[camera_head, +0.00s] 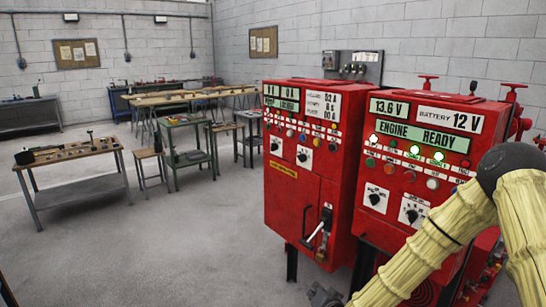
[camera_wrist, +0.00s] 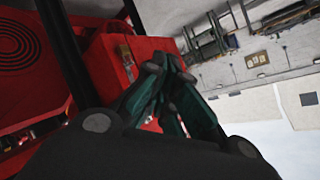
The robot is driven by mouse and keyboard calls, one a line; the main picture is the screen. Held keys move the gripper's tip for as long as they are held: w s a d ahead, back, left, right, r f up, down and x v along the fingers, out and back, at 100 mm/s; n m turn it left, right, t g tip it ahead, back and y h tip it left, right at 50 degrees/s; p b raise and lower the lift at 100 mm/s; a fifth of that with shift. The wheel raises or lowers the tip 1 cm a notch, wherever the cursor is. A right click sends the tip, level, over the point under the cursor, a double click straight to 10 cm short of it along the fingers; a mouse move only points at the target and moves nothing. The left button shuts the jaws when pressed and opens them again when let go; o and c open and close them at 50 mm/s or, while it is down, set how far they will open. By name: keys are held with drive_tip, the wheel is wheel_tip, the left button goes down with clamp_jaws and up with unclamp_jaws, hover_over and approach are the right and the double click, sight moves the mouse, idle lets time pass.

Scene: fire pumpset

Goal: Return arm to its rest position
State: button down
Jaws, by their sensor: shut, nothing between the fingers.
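My arm, in a pale yellow sleeve with a dark joint, reaches across the lower right of the head view, in front of the right red control cabinet (camera_head: 425,150). My gripper (camera_head: 322,297) shows only partly, at the bottom edge of the head view, below the left red cabinet (camera_head: 290,215). In the wrist view my gripper (camera_wrist: 172,72) has its dark green fingers drawn together, with nothing between them. A red cabinet (camera_wrist: 105,65) lies just behind the fingers in that view. I cannot tell whether they touch it.
The left cabinet has a door handle (camera_head: 318,232) sticking out near my gripper. Red pump parts (camera_head: 515,110) stand behind at the right. A workbench (camera_head: 72,155) and several tables stand farther left. The grey floor (camera_head: 170,245) between is clear.

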drive_tip(key=s+d+f+n+g, duration=0.15)
drive_tip(key=s+f+g, duration=0.25)
drive_tip(key=s+f, duration=0.65)
drive_tip(key=s+f+n+g, duration=0.25)
drive_tip(key=s+f, duration=0.45)
drive_tip(key=s, duration=0.7)
drive_tip(key=s+d+f+g+h, duration=0.1)
drive_tip(key=s+d+g, duration=0.2)
drive_tip(key=s, duration=0.7)
drive_tip(key=s+d+f+n+g+h, duration=0.1)
drive_tip(key=s+d+f+g, duration=0.1)
drive_tip(key=s, duration=0.9)
drive_tip(key=d+g, duration=0.1)
drive_tip(key=d, duration=0.1)
drive_tip(key=shift+d+h, duration=0.3)
drive_tip(key=shift+d, duration=0.05)
